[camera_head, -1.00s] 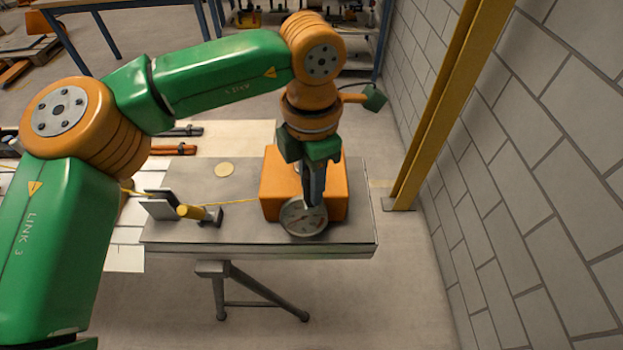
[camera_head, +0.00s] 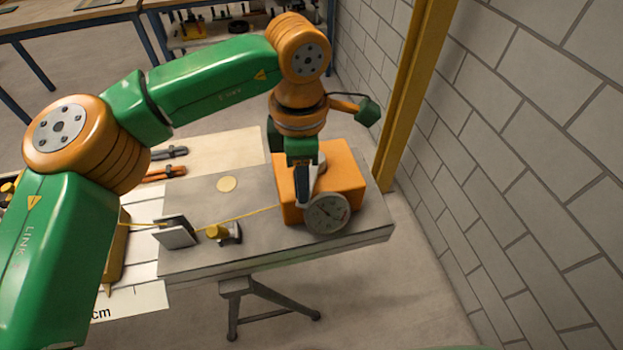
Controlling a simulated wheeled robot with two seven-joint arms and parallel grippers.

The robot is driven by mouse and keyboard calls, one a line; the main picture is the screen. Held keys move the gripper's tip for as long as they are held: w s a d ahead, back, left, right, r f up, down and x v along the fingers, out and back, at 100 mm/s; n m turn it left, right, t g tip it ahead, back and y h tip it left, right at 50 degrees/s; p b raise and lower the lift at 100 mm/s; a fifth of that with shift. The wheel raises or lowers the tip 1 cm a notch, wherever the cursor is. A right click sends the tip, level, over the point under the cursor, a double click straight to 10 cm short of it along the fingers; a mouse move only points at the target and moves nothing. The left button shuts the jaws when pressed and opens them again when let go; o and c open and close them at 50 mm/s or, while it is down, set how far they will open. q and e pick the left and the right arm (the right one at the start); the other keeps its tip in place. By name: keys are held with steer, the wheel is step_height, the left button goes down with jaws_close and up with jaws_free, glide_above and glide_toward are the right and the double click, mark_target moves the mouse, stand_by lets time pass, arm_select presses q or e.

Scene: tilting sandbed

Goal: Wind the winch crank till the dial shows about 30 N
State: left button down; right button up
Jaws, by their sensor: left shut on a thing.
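The winch (camera_head: 345,170) is an orange block near the right end of the grey bench top. A yellow cord (camera_head: 255,214) runs left from the winch. My left gripper (camera_head: 303,192) points down at the winch's near left side, just above and left of the dial. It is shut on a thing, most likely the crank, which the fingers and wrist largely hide. My right gripper does not show.
A yellow-capped post (camera_head: 218,233) and an upright grey plate (camera_head: 176,232) stand on the left of the bench top (camera_head: 205,262). A yellow column (camera_head: 405,110) and block wall (camera_head: 520,150) bound the right.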

arm_select(q)
steer(key=shift+w+a+m, duration=0.25)
steer(key=shift+a+m, duration=0.25)
steer(key=shift+m, duration=0.1)
steer(key=shift+w+a+r, duration=0.1)
steer(key=shift+a, duration=0.15)
steer(key=shift+w+a, duration=0.2)
steer(key=shift+a, duration=0.05)
steer(key=c, duration=0.9)
jaws_free()
steer(key=shift+o, duration=1.4)
steer(key=shift+a, duration=0.15)
step_height(320, 180, up, 7)
steer(key=shift+a, duration=0.2)
